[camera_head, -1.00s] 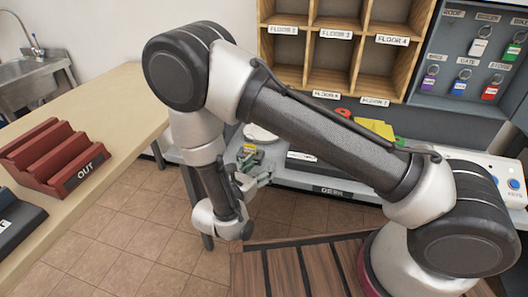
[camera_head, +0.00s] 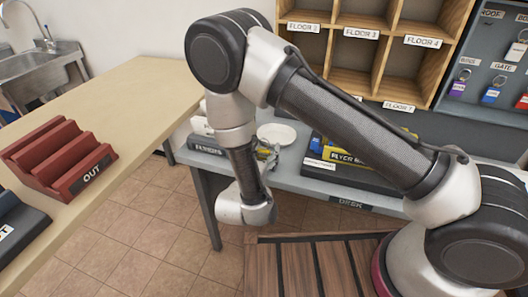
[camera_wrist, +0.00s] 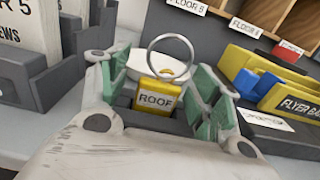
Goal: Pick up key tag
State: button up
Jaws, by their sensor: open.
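A yellow key tag (camera_wrist: 157,98) marked ROOF, with a metal ring, shows upright in the wrist view between the two green-padded fingers of my gripper (camera_wrist: 158,76). The fingers stand apart, one on each side of the tag; I cannot tell whether they touch it or what the tag rests on. In the head view, my gripper (camera_head: 268,156) is at the left part of the grey desk (camera_head: 290,182), in front of a white round dish (camera_head: 277,133). The tag cannot be made out clearly there.
A black tray with yellow and blue flyer items (camera_head: 345,158) is right of my gripper. A dark holder (camera_wrist: 50,85) stands to the left. Wooden floor pigeonholes (camera_head: 365,62) and a grey key cabinet (camera_head: 475,108) are behind. A red OUT tray (camera_head: 60,160) sits on the left counter.

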jog(key=c, duration=1)
jog(key=shift+c, duration=0.2)
notch_tip(320, 180, up, 10)
jog(key=shift+r, duration=0.1)
